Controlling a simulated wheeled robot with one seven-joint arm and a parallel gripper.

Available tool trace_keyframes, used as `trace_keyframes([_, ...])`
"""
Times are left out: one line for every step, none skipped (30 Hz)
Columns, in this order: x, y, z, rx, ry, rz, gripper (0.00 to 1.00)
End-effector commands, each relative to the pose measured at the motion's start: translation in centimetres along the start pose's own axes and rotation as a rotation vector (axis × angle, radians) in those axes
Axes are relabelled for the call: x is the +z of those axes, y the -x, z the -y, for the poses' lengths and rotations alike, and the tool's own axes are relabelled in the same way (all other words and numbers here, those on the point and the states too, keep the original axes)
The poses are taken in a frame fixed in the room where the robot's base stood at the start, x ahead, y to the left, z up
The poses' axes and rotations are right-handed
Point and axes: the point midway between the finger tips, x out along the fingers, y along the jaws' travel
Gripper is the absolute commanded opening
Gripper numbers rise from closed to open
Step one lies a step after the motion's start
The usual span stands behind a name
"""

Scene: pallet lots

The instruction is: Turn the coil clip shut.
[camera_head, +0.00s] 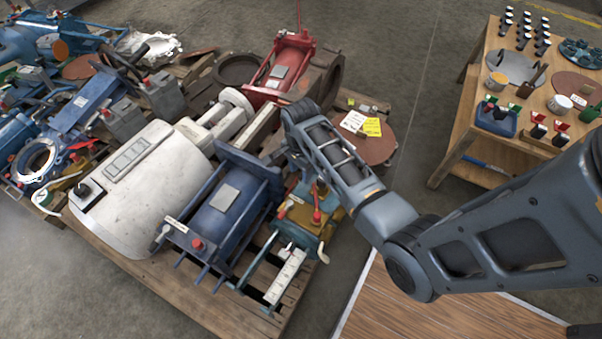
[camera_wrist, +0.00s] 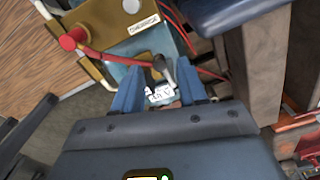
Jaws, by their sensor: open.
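My gripper (camera_wrist: 157,78) is open in the wrist view, its two blue fingers either side of a small grey clip lever (camera_wrist: 161,68), which I take to be the coil clip. A white tag with dark print (camera_wrist: 160,94) sits below the lever, between the fingers. I cannot tell whether either finger touches the lever, or whether the clip is open. Just beyond is a tan and teal valve unit (camera_wrist: 120,22) with a red-knobbed lever (camera_wrist: 72,39). In the head view this valve unit (camera_head: 300,212) stands below my arm, and the clip is hidden there.
A blue cylinder unit (camera_head: 222,205) stands left of the valve unit on a wooden pallet (camera_head: 150,270). A white housing (camera_head: 150,165) and a red frame (camera_head: 285,70) crowd the pallet. A wooden table (camera_head: 455,145) with small parts stands right. Red cables (camera_wrist: 180,25) run near the fingers.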

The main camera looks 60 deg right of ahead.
Motion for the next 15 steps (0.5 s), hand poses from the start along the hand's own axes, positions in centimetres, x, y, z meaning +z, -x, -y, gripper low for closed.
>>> trace_keyframes([0.02, -0.72, -0.02, 0.002, 0.0, 0.001, 0.42])
trace_keyframes([0.01, -0.96, -0.03, 0.002, 0.0, 0.001, 0.42])
trace_keyframes([0.0, -1.2, -0.01, 0.001, 0.0, 0.0, 0.42])
trace_keyframes([0.0, -1.34, 0.0, 0.0, 0.0, 0.0, 0.42])
trace_keyframes([-0.01, -1.45, 0.0, 0.0, 0.0, 0.0, 0.42])
trace_keyframes([-0.01, -1.55, 0.0, 0.0, 0.001, 0.0, 0.42])
trace_keyframes([-0.01, -1.59, -0.01, 0.0, 0.0, 0.0, 0.42])
trace_keyframes([-0.01, -1.61, -0.01, 0.0, 0.001, 0.0, 0.42])
trace_keyframes([-0.01, -1.62, -0.01, 0.0, 0.001, 0.0, 0.42])
trace_keyframes([-0.01, -1.61, -0.01, 0.0, 0.001, 0.0, 0.42])
trace_keyframes([-0.01, -1.6, -0.01, 0.0, 0.001, 0.0, 0.42])
trace_keyframes([-0.02, -1.59, -0.01, 0.0, 0.001, 0.0, 0.42])
trace_keyframes([-0.02, -1.59, -0.01, 0.0, 0.001, 0.0, 0.42])
trace_keyframes([-0.02, -1.59, -0.01, 0.0, 0.001, 0.0, 0.42])
trace_keyframes([-0.02, -1.58, -0.01, 0.0, 0.001, 0.0, 0.38])
